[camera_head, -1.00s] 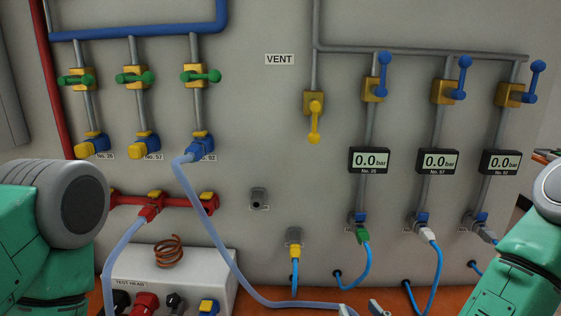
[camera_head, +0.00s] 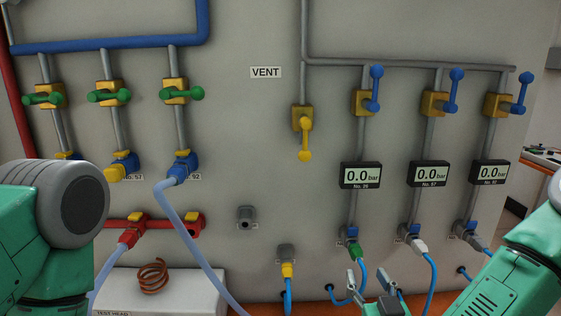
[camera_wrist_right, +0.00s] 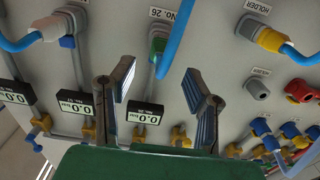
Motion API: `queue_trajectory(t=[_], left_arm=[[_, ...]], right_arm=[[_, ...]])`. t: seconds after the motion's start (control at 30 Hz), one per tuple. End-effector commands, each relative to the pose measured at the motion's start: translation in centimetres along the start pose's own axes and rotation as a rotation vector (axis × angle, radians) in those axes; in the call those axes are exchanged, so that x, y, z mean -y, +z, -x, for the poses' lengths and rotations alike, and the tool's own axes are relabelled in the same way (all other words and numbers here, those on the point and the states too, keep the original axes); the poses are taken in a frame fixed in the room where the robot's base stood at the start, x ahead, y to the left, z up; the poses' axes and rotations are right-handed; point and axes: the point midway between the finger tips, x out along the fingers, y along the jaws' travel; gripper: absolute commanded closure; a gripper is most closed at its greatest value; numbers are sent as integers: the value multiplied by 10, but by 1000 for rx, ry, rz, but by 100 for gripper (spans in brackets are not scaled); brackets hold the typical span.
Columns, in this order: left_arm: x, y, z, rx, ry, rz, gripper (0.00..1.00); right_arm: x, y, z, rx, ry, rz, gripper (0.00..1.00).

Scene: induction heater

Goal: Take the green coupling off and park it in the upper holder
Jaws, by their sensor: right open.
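The green coupling (camera_head: 355,250) is plugged into the port under the No. 26 gauge, with a blue hose hanging from it. It also shows in the right wrist view (camera_wrist_right: 158,46), partly behind the blue hose. My right gripper (camera_head: 370,279) is open and empty, its fingertips just below the coupling and apart from it. In the right wrist view its fingers (camera_wrist_right: 160,85) stand on either side of the coupling's line. The upper holder (camera_head: 246,216) is a grey, empty port. The lower holder (camera_head: 286,252) carries a yellow coupling (camera_head: 287,270). My left gripper is out of frame.
White (camera_head: 419,246) and grey (camera_head: 477,240) couplings with blue hoses sit right of the green one. A pale hose (camera_head: 190,225) hangs down left of the upper holder. A white box with a copper coil (camera_head: 153,276) stands lower left. The panel around the upper holder is clear.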

Motion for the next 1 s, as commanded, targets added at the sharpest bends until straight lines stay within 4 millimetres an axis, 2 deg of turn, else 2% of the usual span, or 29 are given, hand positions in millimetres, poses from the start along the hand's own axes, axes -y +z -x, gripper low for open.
queue_trajectory(t=[0.5,0.7,1.0], left_arm=[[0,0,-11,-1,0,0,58],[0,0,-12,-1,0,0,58],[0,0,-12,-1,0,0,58]], right_arm=[[0,-1,-68,-3,1,1,57],[0,-1,-80,-2,0,0,57],[-1,-1,-81,-1,0,-1,57]])
